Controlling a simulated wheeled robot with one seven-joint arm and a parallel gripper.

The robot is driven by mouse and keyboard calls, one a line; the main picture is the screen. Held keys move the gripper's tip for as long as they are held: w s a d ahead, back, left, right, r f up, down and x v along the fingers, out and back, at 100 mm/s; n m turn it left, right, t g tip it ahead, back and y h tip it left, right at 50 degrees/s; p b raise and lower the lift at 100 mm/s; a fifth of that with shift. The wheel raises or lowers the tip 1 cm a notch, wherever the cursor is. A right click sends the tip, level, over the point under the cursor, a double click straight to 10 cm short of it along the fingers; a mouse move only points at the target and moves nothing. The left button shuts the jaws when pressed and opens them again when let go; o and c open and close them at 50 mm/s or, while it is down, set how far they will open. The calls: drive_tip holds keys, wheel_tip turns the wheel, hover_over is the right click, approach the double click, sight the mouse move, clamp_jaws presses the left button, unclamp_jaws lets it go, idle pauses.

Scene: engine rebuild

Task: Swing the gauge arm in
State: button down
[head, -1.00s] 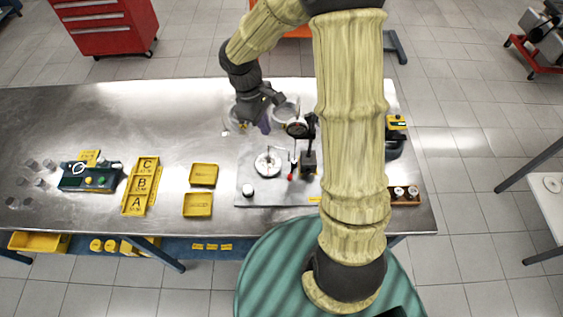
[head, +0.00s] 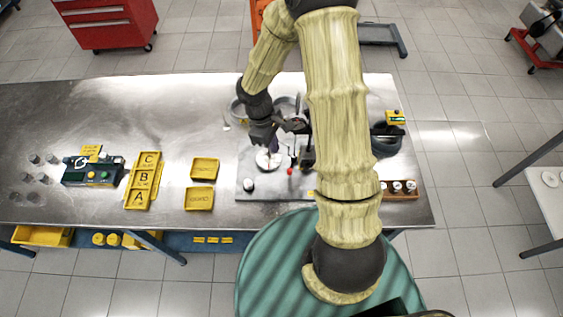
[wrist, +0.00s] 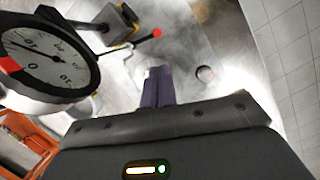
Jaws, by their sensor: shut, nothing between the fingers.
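The dial gauge (wrist: 42,58) shows large at the left of the wrist view, with a white face and a dark rim. Its dark stand (head: 308,158) stands on the grey plate (head: 262,193) in the head view. A thin lever with a red knob (head: 290,171) sits beside the stand; the red knob also shows in the wrist view (wrist: 157,33). My gripper (head: 268,151) is shut and empty above the pale round piece (head: 264,162), left of the stand, and partly hides it. Its purple fingers (wrist: 157,80) are together, apart from the red knob.
A small white-topped cylinder (head: 249,184) stands at the plate's left. Yellow trays (head: 201,198) and lettered yellow bins (head: 143,182) lie further left. Grey bowls (head: 285,104) stand behind my gripper. A brown rack (head: 399,190) is at the right.

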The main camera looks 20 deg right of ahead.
sight(292, 165)
drive_tip(key=p+x, duration=0.1)
drive_tip(key=x, duration=0.9)
drive_tip(key=shift+f, duration=0.2)
drive_tip(key=shift+s+d+f+n+b, duration=0.3)
drive_tip(key=shift+n+b, duration=0.4)
drive_tip(key=shift+b, duration=0.3)
drive_tip(key=shift+s+d+r+n+t+b, duration=0.3)
drive_tip(key=shift+s+n+b, duration=0.1)
drive_tip(key=shift+n+b, duration=0.4)
drive_tip(key=shift+r, duration=0.1)
